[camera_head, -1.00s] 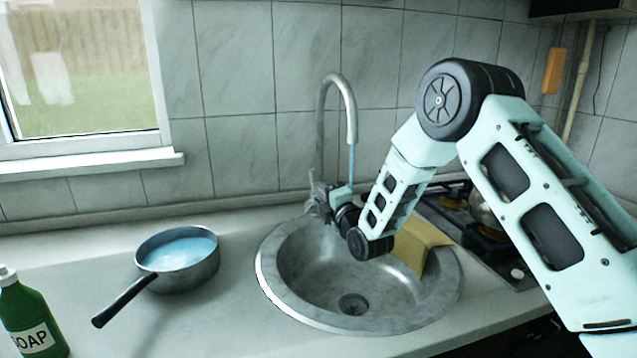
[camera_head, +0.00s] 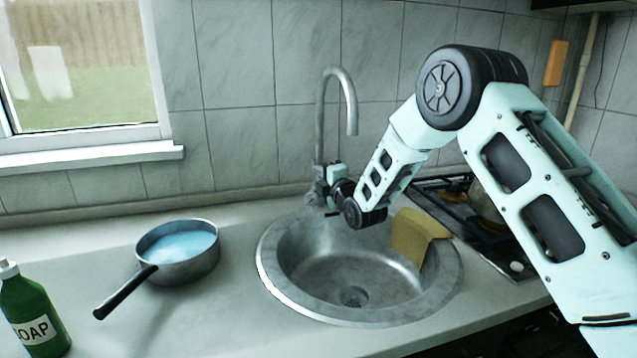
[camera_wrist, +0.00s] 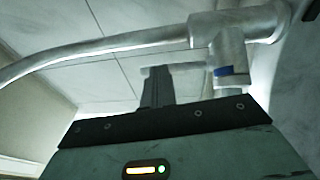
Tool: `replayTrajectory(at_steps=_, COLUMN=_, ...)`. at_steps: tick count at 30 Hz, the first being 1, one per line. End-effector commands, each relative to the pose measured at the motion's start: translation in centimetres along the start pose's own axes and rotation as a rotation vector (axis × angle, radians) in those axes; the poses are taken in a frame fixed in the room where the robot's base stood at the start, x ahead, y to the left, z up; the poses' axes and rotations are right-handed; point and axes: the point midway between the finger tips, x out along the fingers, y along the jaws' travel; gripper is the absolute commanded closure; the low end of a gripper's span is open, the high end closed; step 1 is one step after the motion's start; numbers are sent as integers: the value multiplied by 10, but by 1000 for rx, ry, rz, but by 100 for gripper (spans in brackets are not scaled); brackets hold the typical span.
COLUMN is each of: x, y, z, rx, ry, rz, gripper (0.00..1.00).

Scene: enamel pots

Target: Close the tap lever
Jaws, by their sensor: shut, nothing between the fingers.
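The grey metal tap (camera_head: 345,90) rises behind the sink, its curved spout pointing down over the basin. No water stream shows under the spout. My gripper (camera_head: 325,187) is at the tap's base, where my wrist partly hides the tap body; the lever cannot be made out clearly in the head view. In the wrist view, the tap's pipe (camera_wrist: 110,45) and body (camera_wrist: 230,45), with a small blue mark, lie just beyond my fingers (camera_wrist: 157,85). My fingers are shut and empty, close to the tap body; whether they touch it I cannot tell.
The round metal sink (camera_head: 300,300) is below my wrist, with a yellow cloth (camera_head: 412,240) over its right rim. A saucepan (camera_head: 185,265) of bluish liquid and a green soap bottle (camera_head: 32,310) stand left. A stove (camera_head: 490,235) is at right.

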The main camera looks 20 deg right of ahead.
Motion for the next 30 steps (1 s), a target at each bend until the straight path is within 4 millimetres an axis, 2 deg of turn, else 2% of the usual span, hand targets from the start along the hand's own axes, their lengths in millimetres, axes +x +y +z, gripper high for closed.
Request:
replayTrajectory(at_steps=12, x=2, y=0, z=1, rx=0, ry=1, rz=0, gripper=100)
replayTrajectory(at_steps=17, x=-7, y=0, z=1, rx=-1, ry=2, rz=-1, gripper=100)
replayTrajectory(at_steps=23, x=-42, y=-2, z=0, rx=-1, ry=3, rz=-3, gripper=100)
replayTrajectory(at_steps=30, x=-100, y=-2, z=1, rx=-1, ry=2, rz=-3, gripper=100)
